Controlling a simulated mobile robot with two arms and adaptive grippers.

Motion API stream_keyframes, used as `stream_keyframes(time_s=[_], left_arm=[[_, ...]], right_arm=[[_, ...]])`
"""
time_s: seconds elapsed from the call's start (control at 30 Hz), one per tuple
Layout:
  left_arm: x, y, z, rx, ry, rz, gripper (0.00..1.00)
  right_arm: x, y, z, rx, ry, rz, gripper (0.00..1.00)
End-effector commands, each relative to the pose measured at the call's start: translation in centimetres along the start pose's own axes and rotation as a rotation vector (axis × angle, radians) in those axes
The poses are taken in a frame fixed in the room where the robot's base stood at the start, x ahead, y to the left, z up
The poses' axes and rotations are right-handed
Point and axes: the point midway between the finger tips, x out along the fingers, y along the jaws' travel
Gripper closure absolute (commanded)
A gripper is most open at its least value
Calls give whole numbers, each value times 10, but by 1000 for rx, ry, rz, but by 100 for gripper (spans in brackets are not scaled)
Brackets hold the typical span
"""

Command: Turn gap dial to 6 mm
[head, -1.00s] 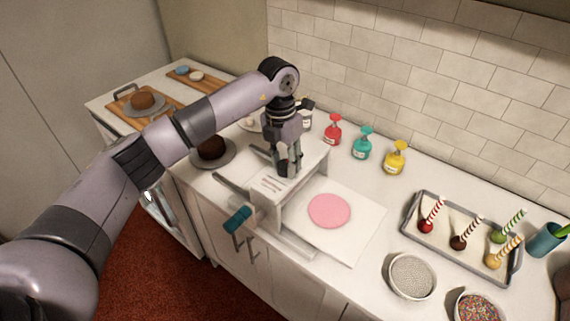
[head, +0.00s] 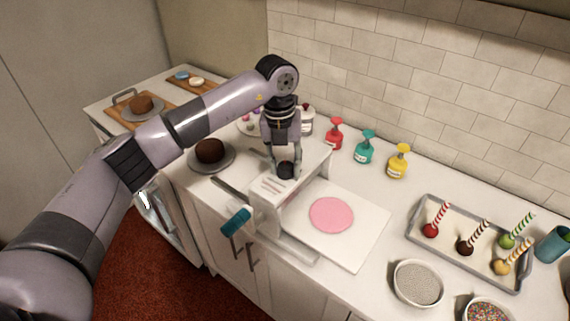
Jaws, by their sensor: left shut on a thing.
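The white sheeter (head: 268,205) stands on the counter with a teal-handled crank (head: 236,221) at its front left. The dark round gap dial (head: 286,168) sits on its top, next to printed marks too small to read. My left gripper (head: 285,165) points down from above, shut on the dial, with its fingers on either side. The dial's setting cannot be made out. A flat pink disc (head: 331,214) lies on the white board (head: 366,238) to the right of the sheeter. My right gripper is not in view.
A chocolate cake (head: 210,150) on a grey turntable is left of the sheeter. Red (head: 334,134), teal (head: 364,147) and yellow (head: 397,161) bottles stand behind.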

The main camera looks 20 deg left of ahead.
Motion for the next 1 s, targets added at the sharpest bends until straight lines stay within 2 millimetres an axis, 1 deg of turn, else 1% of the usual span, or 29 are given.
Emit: stream_keyframes(time_s=[0.33, 0.37, 0.63, 0.9, 1.0], left_arm=[[-2, 0, 1, -3, -4, -1, 93], [-2, 0, 1, -3, -4, -1, 64], [-1, 0, 0, -2, -2, -1, 46], [0, 0, 0, -1, -1, 0, 45], [-4, 0, 0, -1, -2, -1, 45]], right_arm=[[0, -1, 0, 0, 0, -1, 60], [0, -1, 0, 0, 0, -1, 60], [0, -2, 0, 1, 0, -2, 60], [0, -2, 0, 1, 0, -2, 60], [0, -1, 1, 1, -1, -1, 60]])
